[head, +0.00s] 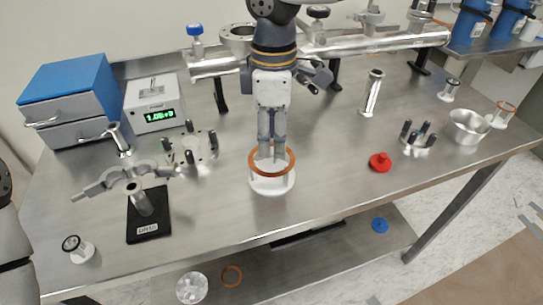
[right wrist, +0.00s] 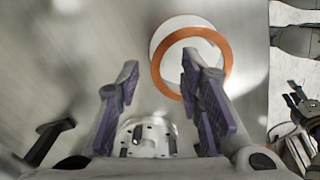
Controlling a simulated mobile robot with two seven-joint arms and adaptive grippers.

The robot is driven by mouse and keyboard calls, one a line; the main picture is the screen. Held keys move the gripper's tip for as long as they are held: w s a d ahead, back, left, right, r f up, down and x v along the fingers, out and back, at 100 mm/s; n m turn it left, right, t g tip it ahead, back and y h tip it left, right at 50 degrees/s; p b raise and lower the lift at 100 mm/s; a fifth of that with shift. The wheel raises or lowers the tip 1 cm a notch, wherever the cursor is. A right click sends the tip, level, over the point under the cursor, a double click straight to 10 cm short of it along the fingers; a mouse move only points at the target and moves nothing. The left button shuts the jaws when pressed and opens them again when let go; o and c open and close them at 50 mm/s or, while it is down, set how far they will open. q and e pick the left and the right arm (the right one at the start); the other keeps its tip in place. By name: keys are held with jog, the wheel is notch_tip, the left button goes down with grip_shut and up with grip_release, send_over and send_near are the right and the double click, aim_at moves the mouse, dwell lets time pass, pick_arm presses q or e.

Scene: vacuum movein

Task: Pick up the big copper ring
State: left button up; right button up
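The big copper ring (head: 290,164) lies on top of a white round stand (head: 272,186) near the front middle of the table. My right gripper (head: 272,150) points down above the far side of the ring in the head view. In the right wrist view the ring (right wrist: 157,76) is at upper right on its pale stand. Contact cannot be told.
A black-based holder (head: 148,232) and a pronged stand (head: 190,150) are to the left. A red knob (head: 380,162) is to the right. A metal tube assembly (head: 375,42) runs behind. Another copper ring (head: 232,275) lies on the lower shelf.

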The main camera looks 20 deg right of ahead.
jog(key=shift+f, duration=0.2)
dwell(0.6)
grip_shut()
